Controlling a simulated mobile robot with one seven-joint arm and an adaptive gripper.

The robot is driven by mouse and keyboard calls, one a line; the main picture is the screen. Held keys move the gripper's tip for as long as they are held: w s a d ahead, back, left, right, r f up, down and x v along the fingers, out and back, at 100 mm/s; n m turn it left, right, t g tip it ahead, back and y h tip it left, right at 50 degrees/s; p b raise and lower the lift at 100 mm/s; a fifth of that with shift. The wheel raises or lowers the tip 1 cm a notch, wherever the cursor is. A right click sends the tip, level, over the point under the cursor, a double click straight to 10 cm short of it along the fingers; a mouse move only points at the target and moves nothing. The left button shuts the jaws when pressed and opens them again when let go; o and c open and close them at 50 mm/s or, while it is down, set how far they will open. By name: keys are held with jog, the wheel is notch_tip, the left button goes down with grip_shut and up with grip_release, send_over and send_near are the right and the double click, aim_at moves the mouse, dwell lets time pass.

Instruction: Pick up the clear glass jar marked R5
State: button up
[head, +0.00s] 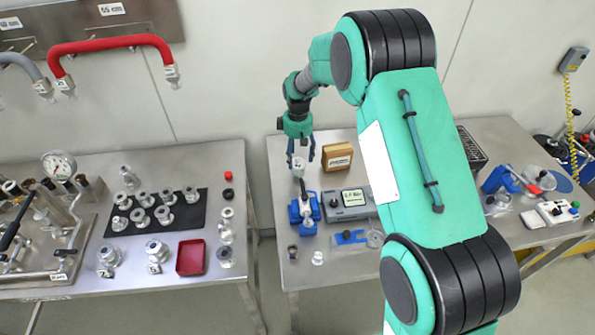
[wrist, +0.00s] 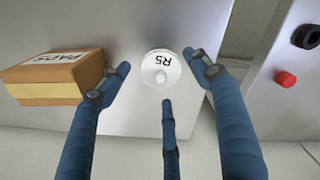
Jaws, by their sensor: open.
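The jar marked R5 (wrist: 161,66) shows in the wrist view from above as a round white top with a small knob and the label R5. It stands on the steel table. In the head view the jar (head: 299,164) is small and partly covered by my fingers. My gripper (head: 301,155) is open above it, pointing down. In the wrist view its blue fingertips (wrist: 158,64) lie left, right and below the jar's top, with nothing held. I cannot tell how high the fingertips are above the jar.
A cardboard box marked PADS (wrist: 55,77) stands close left of the jar in the wrist view; the box (head: 337,157) is right in the head view. A blue device (head: 304,210) and a grey scale-like device (head: 350,203) stand nearer. A gap separates the left table (head: 185,160).

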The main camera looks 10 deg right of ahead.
dwell(0.3)
jog(key=shift+f+b, duration=0.45)
jog(key=shift+f, duration=2.1)
grip_shut()
jog(key=shift+r+p, duration=0.65)
jog(key=shift+r, duration=4.35)
